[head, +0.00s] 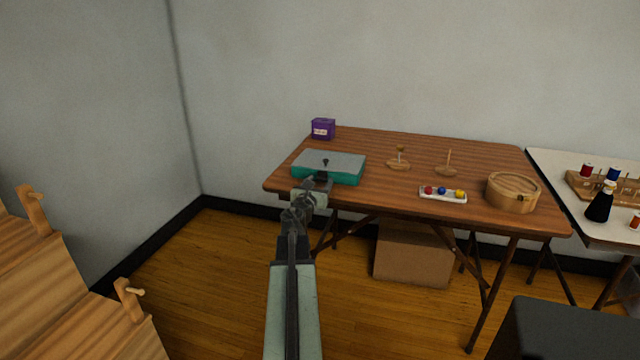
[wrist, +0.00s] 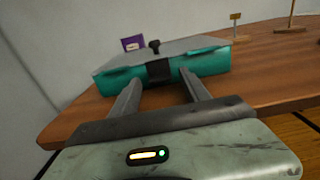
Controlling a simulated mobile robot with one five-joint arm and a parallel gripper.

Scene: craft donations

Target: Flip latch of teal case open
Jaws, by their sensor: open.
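The teal case (head: 345,177) has a grey lid and lies closed near the left end of the wooden table. In the wrist view the case (wrist: 206,65) shows its front face, with a dark latch (wrist: 158,70) at the middle of that face and a small black knob (wrist: 154,46) on top. My gripper (wrist: 158,88) is open and empty, its two fingers pointing at the case front on either side of the latch, seemingly short of it. In the head view my gripper (head: 319,180) covers part of the case front and the latch.
A purple box (head: 323,128) stands behind the case. Wooden stands (head: 398,164), a white tray (head: 443,195) with coloured balls and a round wooden box (head: 512,192) are to the right on the table (head: 465,165). A cardboard box (head: 412,252) sits underneath.

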